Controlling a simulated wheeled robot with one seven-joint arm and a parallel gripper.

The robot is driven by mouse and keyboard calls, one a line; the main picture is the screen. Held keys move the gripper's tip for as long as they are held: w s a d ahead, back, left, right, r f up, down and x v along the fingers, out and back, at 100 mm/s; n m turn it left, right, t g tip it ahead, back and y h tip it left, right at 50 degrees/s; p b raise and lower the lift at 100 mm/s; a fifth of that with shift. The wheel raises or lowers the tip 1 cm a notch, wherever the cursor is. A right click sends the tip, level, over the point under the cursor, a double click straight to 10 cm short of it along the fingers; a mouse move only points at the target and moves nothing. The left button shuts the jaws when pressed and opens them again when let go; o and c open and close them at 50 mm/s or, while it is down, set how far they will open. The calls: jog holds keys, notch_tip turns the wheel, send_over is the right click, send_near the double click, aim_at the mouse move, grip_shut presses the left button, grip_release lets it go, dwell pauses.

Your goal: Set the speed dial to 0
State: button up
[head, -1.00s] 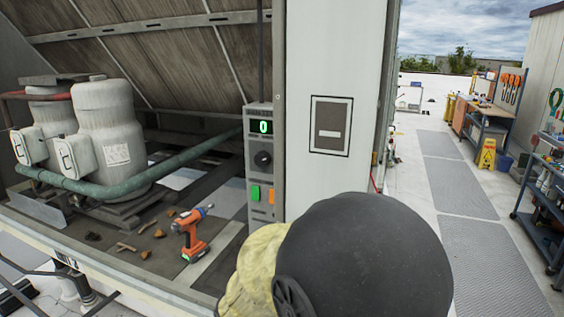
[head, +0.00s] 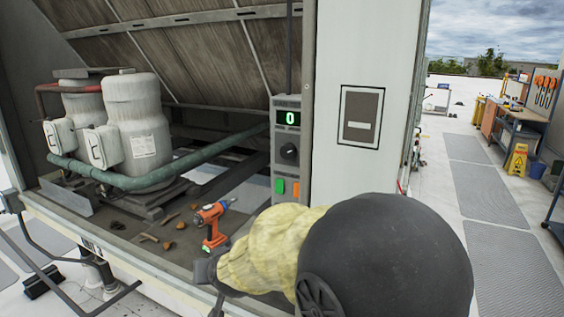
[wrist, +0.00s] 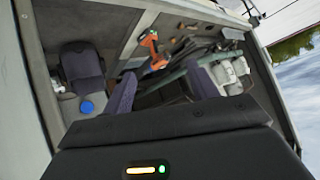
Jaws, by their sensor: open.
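The speed dial (head: 289,151) is a round black knob on a grey control box (head: 285,170), right of centre in the head view. A green display (head: 288,117) above it reads 0. The knob's pointer is too small to read. My gripper shows in the wrist view (wrist: 165,90) with two dark fingers apart and nothing between them. In the head view, my yellow-sleeved arm reaches left, below the box; its grey end is apart from the dial. I cannot make out the dial in the wrist view.
Green (head: 279,186) and orange (head: 296,189) buttons sit below the dial. An orange drill (head: 212,224) stands on the cooler floor among scattered debris. A green pipe (head: 190,170) runs past white compressors (head: 137,120). A white panel (head: 362,80) stands right of the box.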

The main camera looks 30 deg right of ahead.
aim_at(285, 153)
jog(key=w+d+r+m+t+h+b, duration=0.1)
jog(key=w+r+m+t+h, duration=0.25)
jog(key=r, duration=0.35)
jog(key=w+d+r+m+t+h+b, duration=0.1)
jog(key=w+r+m+t+h+b, duration=0.15)
jog(key=w+r+m, duration=0.4)
jog(key=s+d+r+m+g+h+b, duration=0.2)
jog(key=s+d+r+m+g+h, duration=0.2)
jog(key=s+r+m+g+h, duration=0.2)
jog(key=s+m+g+h, duration=0.1)
jog(key=s+m+h, duration=0.1)
jog(key=m+h, duration=0.1)
jog(key=shift+s+d+r+h, duration=0.2)
jog(key=shift+s+r+h, duration=0.1)
jog(key=shift+r+h, duration=0.1)
jog(key=shift+w+d, duration=0.1)
jog(key=p+x, duration=0.4)
jog(key=x, duration=1.3)
jog(key=shift+w, duration=0.1)
